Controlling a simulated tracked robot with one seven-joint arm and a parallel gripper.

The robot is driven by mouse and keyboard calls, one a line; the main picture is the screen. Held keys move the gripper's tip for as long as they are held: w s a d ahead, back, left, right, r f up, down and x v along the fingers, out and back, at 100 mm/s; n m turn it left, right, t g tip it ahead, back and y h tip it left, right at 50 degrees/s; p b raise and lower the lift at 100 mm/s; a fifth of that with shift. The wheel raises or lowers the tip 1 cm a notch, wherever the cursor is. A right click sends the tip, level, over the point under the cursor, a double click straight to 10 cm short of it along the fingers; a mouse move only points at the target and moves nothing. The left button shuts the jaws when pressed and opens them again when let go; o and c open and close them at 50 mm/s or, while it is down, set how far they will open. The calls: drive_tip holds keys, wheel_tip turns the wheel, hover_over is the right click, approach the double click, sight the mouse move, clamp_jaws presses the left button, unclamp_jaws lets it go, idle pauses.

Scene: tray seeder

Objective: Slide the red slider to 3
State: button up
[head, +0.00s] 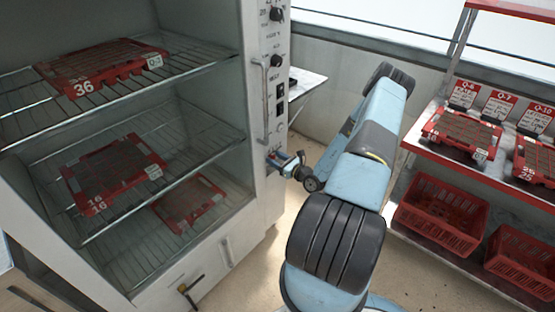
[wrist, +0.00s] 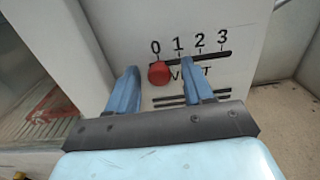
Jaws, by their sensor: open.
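The red slider (wrist: 159,72) is a round red knob on a dark horizontal slot, below the 0 mark at the left end of a scale numbered 0 to 3. The 3 mark (wrist: 220,38) is at the right end. Part of the word under the slot is hidden behind the knob and a finger. My gripper (wrist: 160,75) is open, one blue finger on each side of the knob, with gaps visible; I see no contact. In the head view my gripper (head: 283,161) is at the cabinet's control panel (head: 272,80), and the slider is hidden there.
The open cabinet (head: 140,279) holds red seed trays on wire shelves (head: 200,65). A vertical handle (head: 266,100) and knobs (head: 277,14) are above my gripper on the panel. A rack (head: 412,142) with trays and red crates (head: 445,212) stands at the right.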

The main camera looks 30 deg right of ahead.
drive_tip(key=shift+w, duration=0.1)
clamp_jaws()
idle(0.5)
